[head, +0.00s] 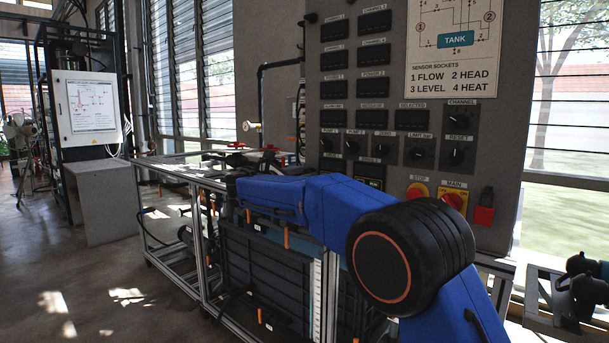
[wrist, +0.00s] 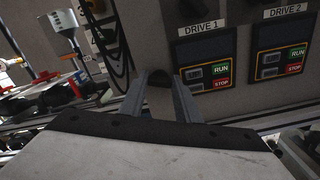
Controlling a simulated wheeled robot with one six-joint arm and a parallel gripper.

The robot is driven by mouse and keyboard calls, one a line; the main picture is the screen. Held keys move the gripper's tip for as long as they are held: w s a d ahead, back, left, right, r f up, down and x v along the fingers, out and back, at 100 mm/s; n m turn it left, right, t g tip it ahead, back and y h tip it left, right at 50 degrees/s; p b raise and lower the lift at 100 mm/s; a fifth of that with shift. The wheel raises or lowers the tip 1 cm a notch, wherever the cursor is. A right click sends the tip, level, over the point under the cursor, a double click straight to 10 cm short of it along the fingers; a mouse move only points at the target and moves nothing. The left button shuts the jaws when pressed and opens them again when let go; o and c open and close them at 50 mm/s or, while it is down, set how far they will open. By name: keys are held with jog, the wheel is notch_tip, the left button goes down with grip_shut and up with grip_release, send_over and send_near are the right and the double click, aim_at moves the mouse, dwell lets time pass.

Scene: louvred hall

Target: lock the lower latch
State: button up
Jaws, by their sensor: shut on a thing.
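My gripper shows in the wrist view (wrist: 160,80), its two grey fingers shut on a small dark rounded part (wrist: 158,77) in front of the grey panel. What that part belongs to is not clear. In the head view my blue arm reaches left across the bench, and the gripper itself cannot be made out. Small orange pieces, possibly latch handles, show on the dark ribbed tank front: an upper one (head: 286,237) and a lower one (head: 260,315). I cannot tell which is the lower latch, or whether it is locked; the arm hides part of this area.
The grey control panel (head: 394,160) stands behind the arm, with knobs, a red stop button (head: 418,190) and a red padlock-like piece (head: 484,214). Drive displays (wrist: 204,60) are close to the gripper's right. A metal-framed bench (head: 205,270) surrounds the tank. Floor at left is clear.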

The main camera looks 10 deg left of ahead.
jog(key=m, duration=1.3)
jog(key=shift+d+f, duration=0.1)
jog(key=shift+f, duration=0.15)
jog(key=shift+m, duration=0.4)
jog(key=o, duration=0.8)
jog(key=shift+s, duration=0.1)
jog(key=v, duration=1.7)
jog(key=shift+s, duration=0.2)
